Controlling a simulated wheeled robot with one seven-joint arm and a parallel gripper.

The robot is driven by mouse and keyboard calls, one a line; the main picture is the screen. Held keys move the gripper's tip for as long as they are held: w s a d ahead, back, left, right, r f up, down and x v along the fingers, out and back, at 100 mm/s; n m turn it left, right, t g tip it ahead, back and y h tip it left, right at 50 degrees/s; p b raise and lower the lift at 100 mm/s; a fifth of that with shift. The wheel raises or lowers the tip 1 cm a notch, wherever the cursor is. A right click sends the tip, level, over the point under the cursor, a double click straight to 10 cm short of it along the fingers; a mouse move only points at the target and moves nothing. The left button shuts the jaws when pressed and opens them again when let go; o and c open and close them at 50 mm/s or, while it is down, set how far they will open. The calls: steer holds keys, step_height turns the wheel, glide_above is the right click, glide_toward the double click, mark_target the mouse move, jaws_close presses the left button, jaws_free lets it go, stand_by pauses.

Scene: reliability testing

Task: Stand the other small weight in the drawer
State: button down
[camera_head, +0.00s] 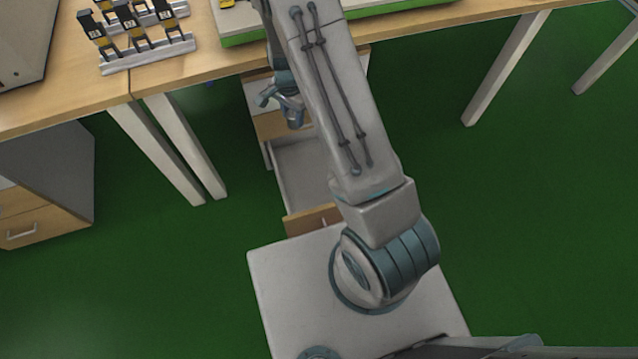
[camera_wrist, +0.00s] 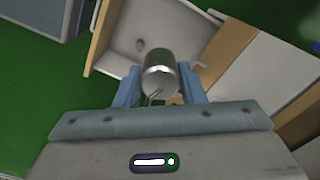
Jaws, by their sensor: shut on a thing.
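A small silver cylindrical weight (camera_wrist: 160,75) with a thin hook is between the two blue fingers of my gripper (camera_wrist: 158,88) in the wrist view. My gripper is shut on it. The open drawer (camera_wrist: 101,35) shows beyond the weight, with a wooden front and pale inside. A small pale shape (camera_wrist: 140,45) shows inside the drawer, too unclear to name. In the head view my gripper (camera_head: 284,110) is over the far part of the pulled-out drawer (camera_head: 311,215). The held weight cannot be made out there, and my arm hides the drawer's right side.
The wooden table (camera_head: 60,100) edge runs above the drawer. A rack (camera_head: 150,53) with several black and yellow devices stands on it at the left. A grey cabinet (camera_head: 60,170) with wooden drawers stands at the left.

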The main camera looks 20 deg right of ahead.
steer(key=d+f+m+b, duration=0.1)
steer(key=f+m+b, duration=0.6)
steer(key=f, duration=0.9)
steer(key=s+f+m+b, duration=0.1)
steer(key=f+m+b, duration=0.6)
steer(key=f, duration=1)
steer(key=d+f+m+b, duration=0.1)
steer(key=f+m+b, duration=0.7)
steer(key=f, duration=0.8)
steer(key=shift+s+d+f+b, duration=0.15)
steer(key=shift+d+f+b, duration=0.15)
steer(key=shift+b, duration=1.2)
steer(key=shift+f, duration=0.15)
steer(key=c, duration=0.9)
jaws_free()
